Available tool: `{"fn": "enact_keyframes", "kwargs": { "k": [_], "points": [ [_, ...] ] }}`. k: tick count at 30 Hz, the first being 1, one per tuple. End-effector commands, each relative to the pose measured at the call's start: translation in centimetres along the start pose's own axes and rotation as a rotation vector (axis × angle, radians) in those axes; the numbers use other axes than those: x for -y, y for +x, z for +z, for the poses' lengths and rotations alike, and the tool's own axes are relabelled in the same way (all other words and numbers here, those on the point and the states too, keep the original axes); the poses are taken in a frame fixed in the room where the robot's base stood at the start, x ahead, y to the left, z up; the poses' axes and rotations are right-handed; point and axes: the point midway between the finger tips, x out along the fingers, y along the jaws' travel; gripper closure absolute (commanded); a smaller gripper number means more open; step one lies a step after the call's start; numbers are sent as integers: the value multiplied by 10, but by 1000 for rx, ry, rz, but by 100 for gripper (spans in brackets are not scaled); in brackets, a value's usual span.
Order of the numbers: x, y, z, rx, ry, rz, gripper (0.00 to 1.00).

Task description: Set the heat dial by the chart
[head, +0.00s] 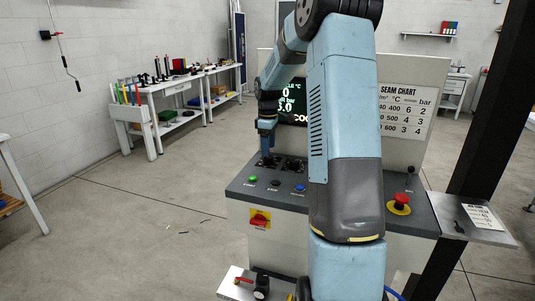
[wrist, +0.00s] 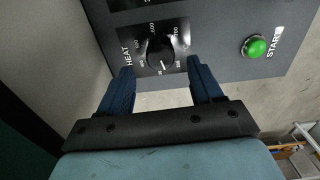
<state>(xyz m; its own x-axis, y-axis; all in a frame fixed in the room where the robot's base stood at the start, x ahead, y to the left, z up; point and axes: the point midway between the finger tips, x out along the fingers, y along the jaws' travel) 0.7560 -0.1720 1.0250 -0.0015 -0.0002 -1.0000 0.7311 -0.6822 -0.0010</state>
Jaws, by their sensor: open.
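The heat dial (wrist: 160,55) is a round black knob on a black plate marked HEAT with white numbers, in the wrist view. The direction its pointer faces is too small to read. My gripper (wrist: 161,72) is open, with one blue finger to each side of the dial's lower part; I cannot tell whether they touch it. In the head view my gripper (head: 267,150) points down over the panel's left part. The seam chart (head: 405,110) is a white sheet on the upright back panel, partly hidden by my arm; it shows rows of numbers under °C and bar.
A green start button (wrist: 255,46) is beside the dial. The console (head: 240,187) also has a blue button (head: 299,188), a red emergency knob (head: 399,201) and a red-yellow switch (head: 260,218). A dark screen (head: 292,108) is partly hidden. A dark post (head: 480,130) stands at right.

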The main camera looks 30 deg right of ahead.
Motion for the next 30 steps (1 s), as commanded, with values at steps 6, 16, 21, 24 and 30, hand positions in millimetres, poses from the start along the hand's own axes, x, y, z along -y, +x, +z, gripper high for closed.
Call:
{"fn": "enact_keyframes", "kwargs": {
  "k": [6,16,21,24,30],
  "points": [
    [-1,-46,0,-2,1,4,35],
    [-1,-91,0,1,1,1,35],
    [0,-98,0,1,1,0,35],
    [0,-99,0,1,1,0,35],
    [0,-99,0,1,1,0,35]
  ]
}}
